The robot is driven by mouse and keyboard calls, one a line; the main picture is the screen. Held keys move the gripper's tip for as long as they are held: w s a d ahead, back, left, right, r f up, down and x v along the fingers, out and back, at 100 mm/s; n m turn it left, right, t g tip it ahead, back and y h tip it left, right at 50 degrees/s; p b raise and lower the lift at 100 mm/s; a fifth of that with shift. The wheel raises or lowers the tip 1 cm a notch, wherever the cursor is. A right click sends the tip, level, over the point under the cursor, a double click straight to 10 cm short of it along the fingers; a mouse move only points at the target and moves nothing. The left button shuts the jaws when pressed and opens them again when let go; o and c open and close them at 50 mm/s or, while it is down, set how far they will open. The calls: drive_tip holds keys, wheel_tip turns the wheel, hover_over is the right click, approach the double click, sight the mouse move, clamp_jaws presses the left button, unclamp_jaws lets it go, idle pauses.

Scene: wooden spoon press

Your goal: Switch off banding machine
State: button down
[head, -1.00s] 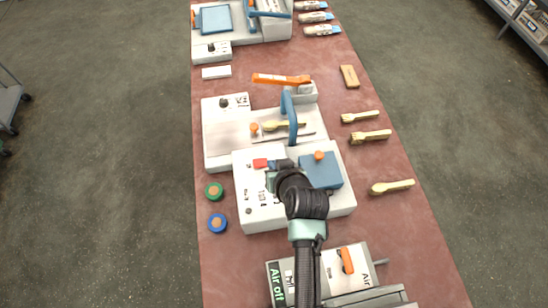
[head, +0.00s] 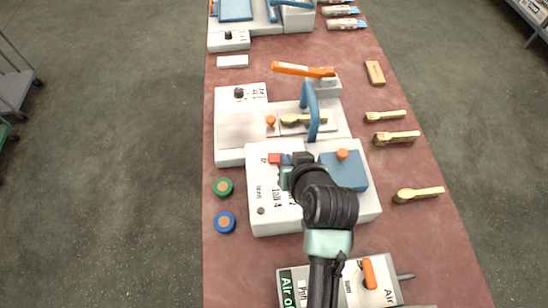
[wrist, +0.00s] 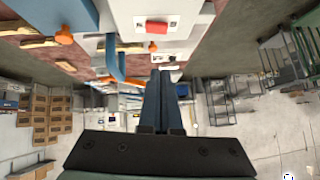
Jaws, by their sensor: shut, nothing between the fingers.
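A white machine (head: 262,205) with a blue block (head: 346,170) and an orange knob on its right side sits mid-table in the head view. I take it for the banding machine, but its label is not readable. A small red switch (head: 274,158) is on its far-left top edge; the wrist view shows the red switch (wrist: 157,27) on a white plate. My gripper (head: 287,160) is low over the machine, just right of the switch. In the wrist view its fingers (wrist: 161,78) are together and empty, apart from the switch in the picture. Contact cannot be told.
Behind stands another white machine (head: 241,130) with a blue handle (head: 311,108) and an orange lever (head: 303,70). Green (head: 223,187) and blue (head: 222,222) rolls lie left. A machine with an orange handle (head: 369,273) is in front.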

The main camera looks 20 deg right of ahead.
drive_tip(key=p, duration=0.1)
hover_over(272, 157)
drive_tip(key=s, duration=0.2)
drive_tip(key=f, duration=0.6)
drive_tip(key=shift+s+d+f, duration=0.15)
drive_tip(key=shift+d+f, duration=0.2)
drive_tip(key=shift+f, duration=0.05)
drive_tip(key=f, duration=0.2)
drive_tip(key=f+p, duration=0.1)
drive_tip(key=shift+a, duration=0.25)
drive_tip(key=shift+f, duration=0.55)
drive_tip(key=shift+a+f, duration=0.1)
drive_tip(key=shift+a+f+b, duration=0.1)
drive_tip(key=shift+f+b, duration=0.2)
drive_tip(key=shift+b, duration=0.1)
drive_tip(key=shift+r, duration=0.15)
